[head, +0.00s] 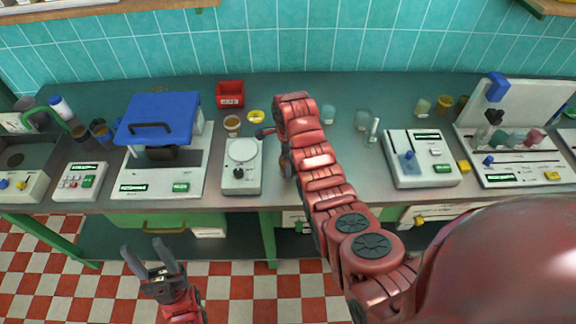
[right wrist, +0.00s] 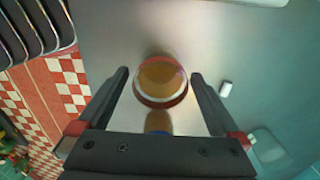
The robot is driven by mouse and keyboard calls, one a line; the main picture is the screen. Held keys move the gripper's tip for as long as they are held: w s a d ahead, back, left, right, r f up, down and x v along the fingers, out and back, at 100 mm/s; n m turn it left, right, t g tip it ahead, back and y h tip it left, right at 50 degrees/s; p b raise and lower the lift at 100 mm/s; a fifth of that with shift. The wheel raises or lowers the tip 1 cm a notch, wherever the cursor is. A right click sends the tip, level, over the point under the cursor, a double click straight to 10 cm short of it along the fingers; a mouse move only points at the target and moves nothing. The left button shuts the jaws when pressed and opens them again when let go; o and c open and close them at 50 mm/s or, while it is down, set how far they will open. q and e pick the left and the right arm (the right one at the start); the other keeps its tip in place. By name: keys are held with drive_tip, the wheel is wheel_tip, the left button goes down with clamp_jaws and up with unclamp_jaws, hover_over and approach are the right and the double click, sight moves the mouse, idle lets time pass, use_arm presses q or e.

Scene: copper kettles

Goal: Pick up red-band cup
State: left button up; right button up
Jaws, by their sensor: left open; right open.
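The red-band cup (right wrist: 161,82) shows in the right wrist view, seen from above, with an amber inside and a red and white rim. My right gripper (right wrist: 158,76) is open, with one finger on each side of the cup and small gaps showing. I cannot tell how deep the fingers reach. In the head view my right arm spans the middle of the bench and seems to hide this cup and most of the right gripper. My left gripper (head: 145,247) is open and empty, low in front of the bench over the checkered floor.
On the bench (head: 360,179), a white scale (head: 241,177) and a blue-lidded machine (head: 157,117) stand left of my right arm. A brown cup (head: 232,124), a yellow ring (head: 256,117) and a red bin (head: 230,94) are behind. A white device (head: 421,162) stands right.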

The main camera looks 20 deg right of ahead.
drive_tip(key=shift+f+p, duration=0.5)
drive_tip(key=shift+f, duration=1.05)
drive_tip(key=c, duration=1.5)
drive_tip(key=shift+r, duration=0.1)
